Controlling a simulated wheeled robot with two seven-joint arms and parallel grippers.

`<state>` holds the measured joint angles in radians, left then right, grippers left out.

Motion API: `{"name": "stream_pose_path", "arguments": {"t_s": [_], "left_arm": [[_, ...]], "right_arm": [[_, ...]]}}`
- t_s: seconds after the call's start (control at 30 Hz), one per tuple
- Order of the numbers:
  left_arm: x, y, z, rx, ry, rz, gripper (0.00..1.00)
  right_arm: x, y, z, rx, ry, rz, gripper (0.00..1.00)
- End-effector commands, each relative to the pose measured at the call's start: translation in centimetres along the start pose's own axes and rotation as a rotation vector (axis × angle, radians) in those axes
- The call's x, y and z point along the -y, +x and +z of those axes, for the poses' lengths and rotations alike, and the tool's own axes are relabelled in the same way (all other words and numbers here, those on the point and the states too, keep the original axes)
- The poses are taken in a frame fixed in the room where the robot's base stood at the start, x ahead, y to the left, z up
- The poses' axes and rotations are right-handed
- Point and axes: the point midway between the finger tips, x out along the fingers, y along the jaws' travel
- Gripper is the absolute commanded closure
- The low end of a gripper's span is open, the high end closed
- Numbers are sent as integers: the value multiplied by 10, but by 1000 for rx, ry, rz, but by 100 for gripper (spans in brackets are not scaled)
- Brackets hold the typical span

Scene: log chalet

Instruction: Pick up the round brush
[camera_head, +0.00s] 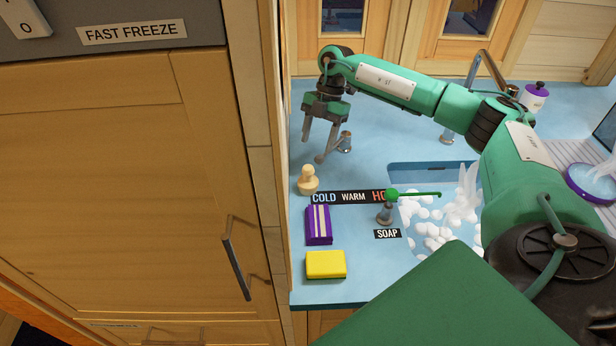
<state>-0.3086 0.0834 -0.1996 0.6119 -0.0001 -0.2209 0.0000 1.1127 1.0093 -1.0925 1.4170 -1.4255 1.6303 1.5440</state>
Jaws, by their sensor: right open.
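The round brush (308,180), a small cream piece with a rounded knob on top, stands upright on the blue counter left of the sink. My right gripper (312,152) hangs above and behind it with its fingers pointing down. Its fingers are apart, with nothing visible between them. The fingertips look clear of the brush, though the exact height gap is hard to judge. My left gripper is not in view.
A purple striped block (319,225) and a yellow sponge (326,264) lie in front of the brush. A soap dispenser (386,212) stands beside the foamy sink (437,167). A small metal fitting (345,142) is close to my right gripper. A tall wooden cabinet (120,200) borders the counter's left.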

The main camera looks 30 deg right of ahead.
Motion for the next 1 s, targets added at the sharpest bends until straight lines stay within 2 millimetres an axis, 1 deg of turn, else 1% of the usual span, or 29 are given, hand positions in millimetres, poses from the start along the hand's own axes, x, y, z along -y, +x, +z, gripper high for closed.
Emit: {"name": "stream_pose_path", "arguments": {"t_s": [0.03, 0.13, 0.3, 0.4, 0.57, 0.7, 0.8, 1.0], "left_arm": [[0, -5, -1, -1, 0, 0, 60], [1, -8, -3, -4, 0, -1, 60], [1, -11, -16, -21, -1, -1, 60], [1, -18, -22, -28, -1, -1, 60], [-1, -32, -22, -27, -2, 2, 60], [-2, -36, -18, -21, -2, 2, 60], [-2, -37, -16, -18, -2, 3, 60], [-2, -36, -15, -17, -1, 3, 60]], "right_arm": [[1, 8, -1, -1, 0, -3, 43], [0, 22, -1, 0, 0, -2, 43], [0, 34, -1, 0, -1, -1, 43], [-1, 41, -5, -1, -2, -1, 43], [-2, 61, -11, -1, -1, -2, 43], [-2, 80, -10, -1, 0, -1, 43], [-2, 85, -9, 0, -1, 0, 43], [-2, 86, -9, 0, -1, 1, 43]]}}
